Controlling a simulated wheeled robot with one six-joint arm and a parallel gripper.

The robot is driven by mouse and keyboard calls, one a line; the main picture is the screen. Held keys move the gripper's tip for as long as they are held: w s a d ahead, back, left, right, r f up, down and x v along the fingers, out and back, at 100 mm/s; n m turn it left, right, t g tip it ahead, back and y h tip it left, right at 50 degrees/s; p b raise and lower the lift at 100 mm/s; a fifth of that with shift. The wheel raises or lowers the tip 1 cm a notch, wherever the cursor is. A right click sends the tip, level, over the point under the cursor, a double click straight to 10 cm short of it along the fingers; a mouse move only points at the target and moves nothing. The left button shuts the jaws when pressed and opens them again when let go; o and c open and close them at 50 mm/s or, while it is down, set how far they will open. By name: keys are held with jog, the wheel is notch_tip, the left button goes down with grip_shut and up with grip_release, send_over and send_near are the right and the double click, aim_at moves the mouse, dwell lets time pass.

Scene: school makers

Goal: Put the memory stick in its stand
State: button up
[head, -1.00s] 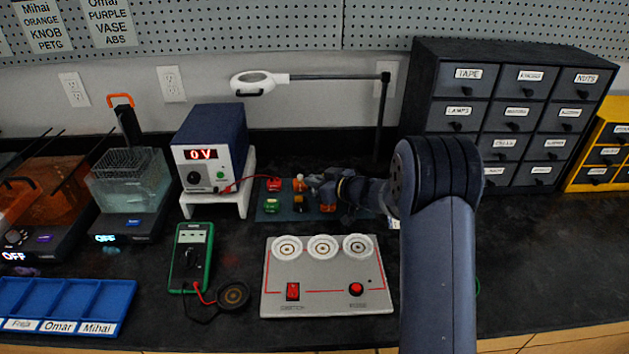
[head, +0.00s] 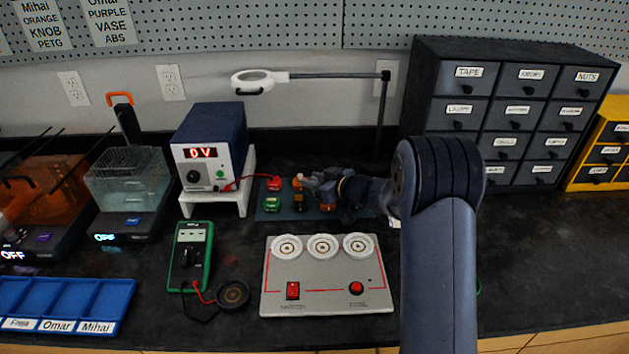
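Several small coloured items sit on a dark blue mat (head: 262,214) at the back middle of the bench. My arm hides the mat's right part.
A grey panel (head: 328,272) with three white round sockets stands in front of the mat. A power supply (head: 210,150) on a white riser is to the left, a green multimeter (head: 190,257) nearer. A lamp post (head: 381,120) and drawer cabinet (head: 450,85) stand behind.

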jog(key=shift+r, duration=0.2)
jog(key=shift+s+d, duration=0.2)
jog(key=shift+d, duration=0.1)
jog(key=b+v, duration=0.1)
jog(key=v, duration=0.9)
jog(key=shift+s+d+r, duration=0.2)
jog(key=shift+s+r, duration=0.05)
jog(key=shift+o, duration=0.5)
jog(key=shift+s+r, duration=0.1)
jog(key=shift+s, duration=0.05)
jog(key=w+a+r+g+h+p, duration=0.45)
jog(key=r+g+h+p, duration=0.2)
jog(key=p, duration=0.55)
jog(key=shift+g+h, duration=0.35)
jog(key=shift+g, duration=0.1)
jog(key=x, duration=0.3)
jog(key=p+x, duration=0.1)
jog(key=x, duration=0.6)
jog(key=shift+w+a+r, duration=0.1)
jog(key=shift+w+a, duration=0.15)
jog(key=shift+w, duration=0.1)
jog(key=shift+w+a+f+p, duration=0.15)
jog(key=shift+f+p, duration=0.15)
jog(key=shift+f, duration=0.2)
